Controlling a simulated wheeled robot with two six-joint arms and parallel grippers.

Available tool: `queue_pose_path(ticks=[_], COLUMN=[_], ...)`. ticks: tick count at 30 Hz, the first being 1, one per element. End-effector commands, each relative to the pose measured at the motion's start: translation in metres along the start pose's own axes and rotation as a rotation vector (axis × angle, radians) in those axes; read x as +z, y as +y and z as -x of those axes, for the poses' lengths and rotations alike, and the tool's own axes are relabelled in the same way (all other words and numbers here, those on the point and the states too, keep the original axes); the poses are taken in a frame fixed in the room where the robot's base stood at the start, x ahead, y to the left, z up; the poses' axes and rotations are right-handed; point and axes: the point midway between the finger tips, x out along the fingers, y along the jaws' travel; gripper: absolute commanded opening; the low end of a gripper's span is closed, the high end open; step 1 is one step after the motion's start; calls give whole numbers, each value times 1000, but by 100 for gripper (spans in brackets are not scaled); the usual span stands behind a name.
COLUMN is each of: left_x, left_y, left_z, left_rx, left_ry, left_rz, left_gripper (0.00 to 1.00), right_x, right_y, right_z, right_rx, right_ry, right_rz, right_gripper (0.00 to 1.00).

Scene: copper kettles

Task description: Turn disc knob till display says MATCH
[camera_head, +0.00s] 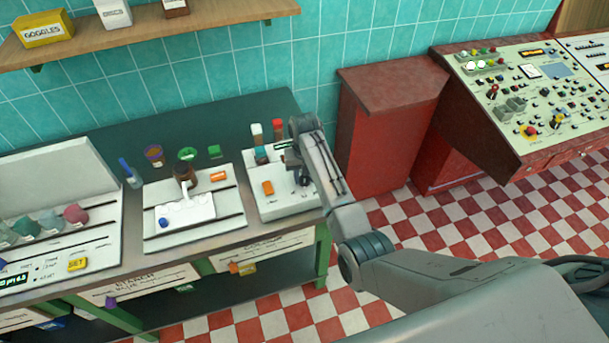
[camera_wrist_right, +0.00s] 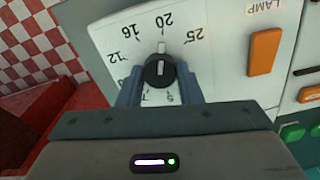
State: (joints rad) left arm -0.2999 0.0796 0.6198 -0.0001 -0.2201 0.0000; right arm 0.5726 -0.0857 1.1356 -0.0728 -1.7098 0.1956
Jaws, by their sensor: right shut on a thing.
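The dark round knob (camera_wrist_right: 159,71) with a white pointer line sits on a white dial plate (camera_wrist_right: 112,40) in the right wrist view. The pointer line points up in that picture, roughly toward the 20 mark. My right gripper (camera_wrist_right: 159,88) has its two fingers on either side of the knob and is shut on it. In the head view my right gripper (camera_head: 304,180) is down at the right-hand white panel (camera_head: 284,205), and my arm covers part of that panel. My left gripper is out of view.
An orange LAMP switch (camera_wrist_right: 264,52) is beside the dial; it also shows in the head view (camera_head: 267,188). Small bottles (camera_head: 278,130) stand behind the panel. Another white panel (camera_head: 190,232) is to the left. A red cabinet (camera_head: 375,135) stands right of the bench.

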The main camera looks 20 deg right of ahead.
Motion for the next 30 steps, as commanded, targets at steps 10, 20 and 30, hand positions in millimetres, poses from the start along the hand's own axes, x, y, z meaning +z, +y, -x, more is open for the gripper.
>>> queue_pose_path(ticks=[10,20,30], left_x=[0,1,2], left_y=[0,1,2], left_z=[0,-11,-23], left_rx=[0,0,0], left_ry=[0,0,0], left_rz=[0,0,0], left_gripper=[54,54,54], right_x=[0,-1,0], right_y=[0,0,0], right_z=[0,21,93], right_rx=[0,-1,0], right_ry=[1,5,3], right_rz=[1,1,1], right_gripper=[54,54,54])
